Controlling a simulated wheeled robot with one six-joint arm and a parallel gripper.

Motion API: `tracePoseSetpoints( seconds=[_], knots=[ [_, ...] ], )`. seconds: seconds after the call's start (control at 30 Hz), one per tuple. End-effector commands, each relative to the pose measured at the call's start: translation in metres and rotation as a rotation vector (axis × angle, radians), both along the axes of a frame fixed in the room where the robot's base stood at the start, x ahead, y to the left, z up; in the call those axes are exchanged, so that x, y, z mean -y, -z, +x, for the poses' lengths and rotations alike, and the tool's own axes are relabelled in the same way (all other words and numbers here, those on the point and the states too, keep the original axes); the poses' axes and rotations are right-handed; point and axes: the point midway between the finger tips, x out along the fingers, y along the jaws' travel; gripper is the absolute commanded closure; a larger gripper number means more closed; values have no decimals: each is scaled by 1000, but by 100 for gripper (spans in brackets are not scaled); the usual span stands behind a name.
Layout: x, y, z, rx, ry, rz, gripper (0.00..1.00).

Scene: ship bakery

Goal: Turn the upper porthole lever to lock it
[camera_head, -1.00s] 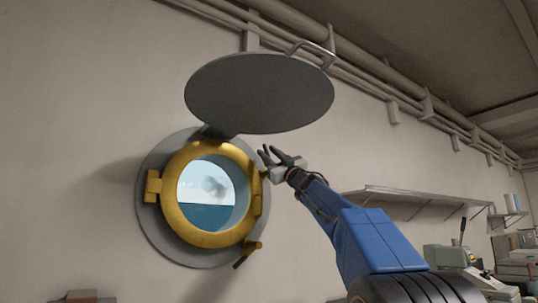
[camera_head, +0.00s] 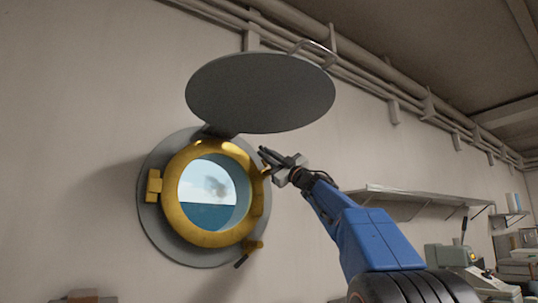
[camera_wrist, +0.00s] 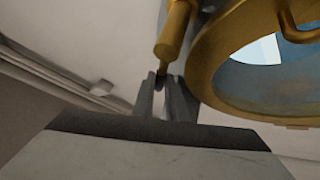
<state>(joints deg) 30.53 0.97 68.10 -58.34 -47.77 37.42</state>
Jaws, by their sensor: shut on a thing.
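The round porthole has a brass ring (camera_head: 178,222) set in a grey wall flange (camera_head: 151,225), with sea and sky in its glass. My gripper (camera_head: 268,155) is at the ring's upper right. In the head view my fingers and wrist largely hide this lever. The lower lever (camera_head: 249,252) is at the ring's lower right, with a dark tip pointing down and left.
A round grey cover (camera_head: 260,92) stands raised above the porthole, close over my gripper. Pipes (camera_head: 350,62) run along the top of the wall. A shelf (camera_head: 400,194) and equipment (camera_head: 455,260) are at the right.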

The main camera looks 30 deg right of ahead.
Motion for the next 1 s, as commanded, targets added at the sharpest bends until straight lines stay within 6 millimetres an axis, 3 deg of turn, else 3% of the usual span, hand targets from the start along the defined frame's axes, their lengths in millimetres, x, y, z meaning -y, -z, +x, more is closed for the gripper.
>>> tracePoseSetpoints(
  seconds=[0.6,1.0],
  knots=[
    [-20,32,0,19,-1,-584,100],
    [-23,57,0,33,-1,-961,100]
  ],
)
